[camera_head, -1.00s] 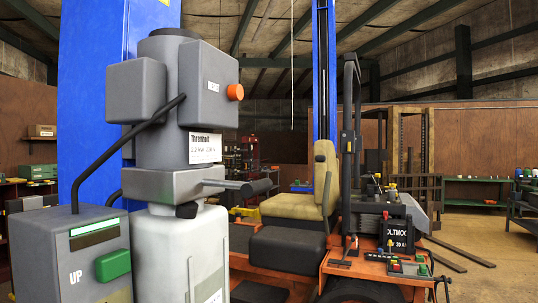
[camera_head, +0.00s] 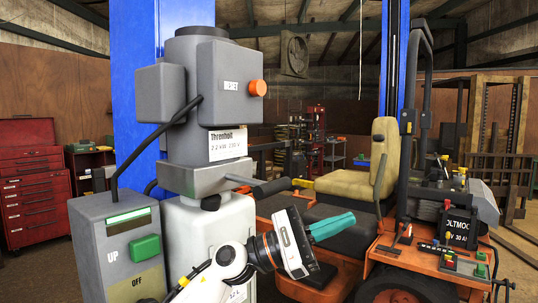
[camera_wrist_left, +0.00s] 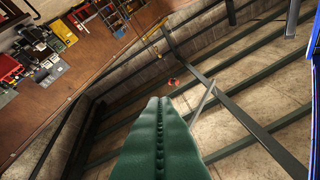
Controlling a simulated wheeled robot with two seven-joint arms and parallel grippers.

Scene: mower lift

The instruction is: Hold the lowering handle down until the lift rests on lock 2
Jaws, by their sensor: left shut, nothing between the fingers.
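The grey power unit (camera_head: 200,100) stands on a white tank (camera_head: 190,235) in front of the blue lift post (camera_head: 135,60). Its lowering handle (camera_head: 268,188), a grey bar with a dark grip, sticks out to the right below the motor label. My left gripper (camera_head: 335,226), with green fingers, is just below and to the right of the handle's grip, apparently apart from it. The fingers are shut and empty. The left wrist view also shows the shut green fingers (camera_wrist_left: 160,125), pointing toward the roof; the handle is not in that view. My right gripper is not in view.
A grey control box (camera_head: 120,245) with a green UP button (camera_head: 146,248) stands at the left. The orange mower (camera_head: 420,262) with a beige seat (camera_head: 360,180) is to the right, close behind my gripper. A red tool cabinet (camera_head: 32,175) stands far left.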

